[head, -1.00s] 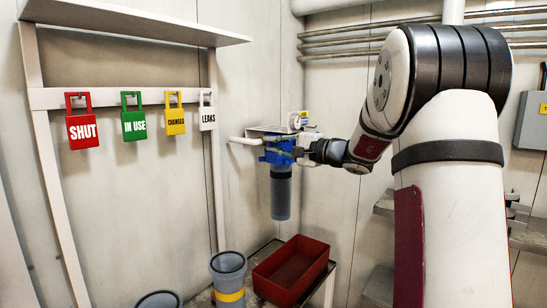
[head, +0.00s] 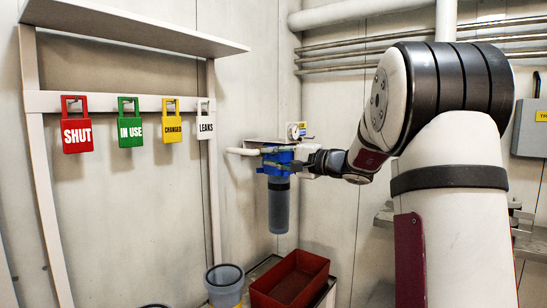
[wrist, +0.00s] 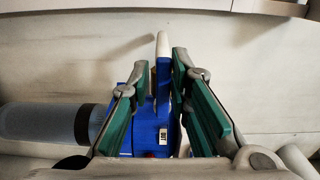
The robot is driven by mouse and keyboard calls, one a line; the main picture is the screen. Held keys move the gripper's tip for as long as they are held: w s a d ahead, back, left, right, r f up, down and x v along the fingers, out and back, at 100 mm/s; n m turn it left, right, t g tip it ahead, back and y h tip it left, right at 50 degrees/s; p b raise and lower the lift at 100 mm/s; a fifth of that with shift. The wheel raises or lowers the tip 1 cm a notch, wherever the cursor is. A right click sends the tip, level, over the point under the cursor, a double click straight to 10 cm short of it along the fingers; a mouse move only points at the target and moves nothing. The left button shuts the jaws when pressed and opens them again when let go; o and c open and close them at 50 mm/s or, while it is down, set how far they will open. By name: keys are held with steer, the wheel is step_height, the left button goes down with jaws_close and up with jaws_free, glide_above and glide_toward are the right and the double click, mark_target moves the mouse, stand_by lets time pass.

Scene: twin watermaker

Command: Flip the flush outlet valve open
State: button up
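The blue filter head (head: 276,158) with its grey canister (head: 279,205) hangs on the wall in the head view. In the wrist view the blue head (wrist: 145,138) carries a small white label reading OUT, and the grey canister (wrist: 40,122) lies to the left. A narrow blue part (wrist: 163,85), possibly the valve lever, stands between the fingers, with a white pipe-like piece beyond it. My gripper (wrist: 161,68) is open, its green-padded fingers on either side of this part. The right finger is close to it; contact cannot be told. In the head view my gripper (head: 306,163) is at the filter head's right side.
A gauge (head: 297,131) sits just above the filter head, and a white pipe (head: 243,151) leaves it leftward. A red bin (head: 290,278) and a grey cup (head: 224,284) stand below. Several lock-shaped tags, including a red SHUT tag (head: 77,133), hang at left.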

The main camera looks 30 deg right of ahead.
steer(key=shift+s+d, duration=0.25)
steer(key=shift+s, duration=0.25)
steer(key=v, duration=1)
steer(key=shift+s, duration=0.4)
steer(key=shift+d, duration=0.1)
